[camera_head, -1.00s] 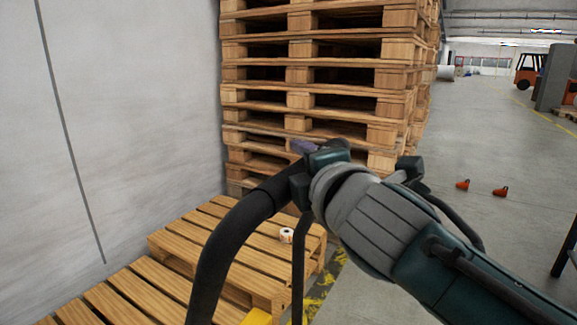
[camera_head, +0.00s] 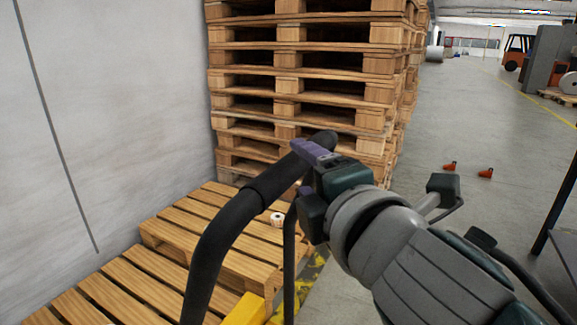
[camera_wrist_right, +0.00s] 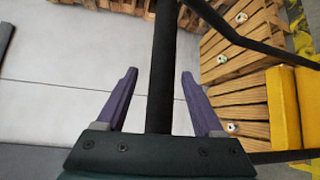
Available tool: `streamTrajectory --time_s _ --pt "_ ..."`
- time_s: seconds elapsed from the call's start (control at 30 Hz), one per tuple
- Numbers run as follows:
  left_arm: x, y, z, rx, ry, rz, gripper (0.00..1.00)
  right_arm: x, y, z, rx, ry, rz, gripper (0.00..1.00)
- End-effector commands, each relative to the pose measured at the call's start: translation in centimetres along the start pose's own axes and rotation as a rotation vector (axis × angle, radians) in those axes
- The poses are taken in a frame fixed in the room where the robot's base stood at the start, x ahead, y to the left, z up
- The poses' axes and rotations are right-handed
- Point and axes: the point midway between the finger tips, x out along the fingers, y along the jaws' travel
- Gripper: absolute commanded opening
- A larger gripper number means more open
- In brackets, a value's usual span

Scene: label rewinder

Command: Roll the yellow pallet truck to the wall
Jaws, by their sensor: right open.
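The yellow pallet truck (camera_head: 246,309) shows its yellow body at the bottom of the head view and at the right of the right wrist view (camera_wrist_right: 285,108). Its black looped handle (camera_head: 222,226) rises in front of the pallets. My right gripper (camera_head: 312,152) is at the upper part of this handle. In the right wrist view the handle bar (camera_wrist_right: 161,75) runs between the two purple fingers of my right gripper (camera_wrist_right: 160,85), which are open with a gap on both sides. The grey wall (camera_head: 90,130) stands at the left. My left gripper is not in view.
A tall stack of wooden pallets (camera_head: 300,88) stands behind the handle. Low pallets (camera_head: 215,240) lie by the wall, with a small label roll (camera_head: 277,219) on one. Two orange objects (camera_head: 485,173) lie on the open floor at right. A dark table edge (camera_head: 560,195) is at far right.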

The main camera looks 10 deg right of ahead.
Motion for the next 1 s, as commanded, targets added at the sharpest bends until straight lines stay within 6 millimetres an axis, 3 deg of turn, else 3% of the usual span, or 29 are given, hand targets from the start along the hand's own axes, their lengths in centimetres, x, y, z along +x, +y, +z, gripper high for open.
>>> streamTrajectory --time_s 0.1,0.27,1.0 --pt "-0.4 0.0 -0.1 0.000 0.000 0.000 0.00 -1.7 0.1 0.0 -0.001 0.001 0.001 0.69" --pt "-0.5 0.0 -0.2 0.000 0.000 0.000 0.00 -2.8 0.1 0.0 -0.002 0.000 0.002 0.69" --pt "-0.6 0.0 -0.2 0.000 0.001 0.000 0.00 -2.9 0.1 0.1 0.006 -0.003 -0.001 0.69"
